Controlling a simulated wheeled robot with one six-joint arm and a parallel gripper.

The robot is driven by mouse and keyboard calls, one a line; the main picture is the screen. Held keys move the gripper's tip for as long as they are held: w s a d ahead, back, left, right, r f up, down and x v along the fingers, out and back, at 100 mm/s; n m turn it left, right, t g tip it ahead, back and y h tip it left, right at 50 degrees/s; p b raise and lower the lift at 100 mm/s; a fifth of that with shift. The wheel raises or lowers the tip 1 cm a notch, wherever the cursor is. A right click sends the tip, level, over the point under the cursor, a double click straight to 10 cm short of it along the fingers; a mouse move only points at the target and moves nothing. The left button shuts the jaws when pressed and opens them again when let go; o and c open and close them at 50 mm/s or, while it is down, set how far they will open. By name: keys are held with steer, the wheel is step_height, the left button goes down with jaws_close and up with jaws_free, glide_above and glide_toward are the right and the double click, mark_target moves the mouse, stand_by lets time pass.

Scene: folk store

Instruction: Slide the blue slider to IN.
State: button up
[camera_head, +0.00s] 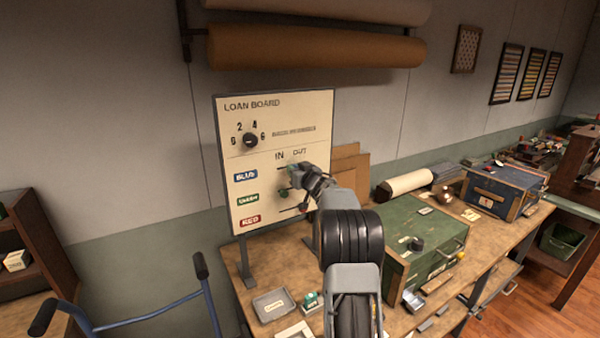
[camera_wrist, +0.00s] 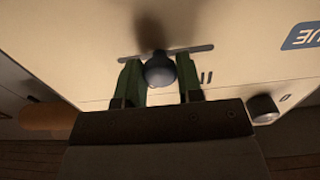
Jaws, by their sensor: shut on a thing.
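The loan board (camera_head: 262,105) stands upright on the bench, with IN and OUT columns and rows labelled BLUE (camera_head: 245,176), GREEN (camera_head: 248,200) and RED (camera_head: 251,220). In the wrist view, which is upside down, the blue slider's round grey-blue knob (camera_wrist: 160,72) sits near the middle of its slot (camera_wrist: 204,48). My gripper (camera_wrist: 158,66) has its green fingers closed on either side of the knob. In the head view my gripper (camera_head: 286,181) is at the board below the IN and OUT headings, and my arm hides much of the slots there.
A dial (camera_head: 250,140) is at the board's upper left; it also shows in the wrist view (camera_wrist: 263,109). A grey tray (camera_head: 273,305) lies on the bench below. A green box (camera_head: 425,240) stands to the right, with a blue box (camera_head: 503,190) beyond.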

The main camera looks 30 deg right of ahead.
mark_target(281, 168)
steer(key=shift+w+a+b, duration=0.15)
steer(key=shift+a+b, duration=0.8)
steer(key=shift+a, duration=1.1)
steer(key=shift+o, duration=1)
steer(key=shift+a, duration=0.1)
steer(key=o, duration=0.7)
steer(key=s+b, duration=0.1)
steer(key=s, duration=0.8)
steer(key=shift+a, duration=0.2)
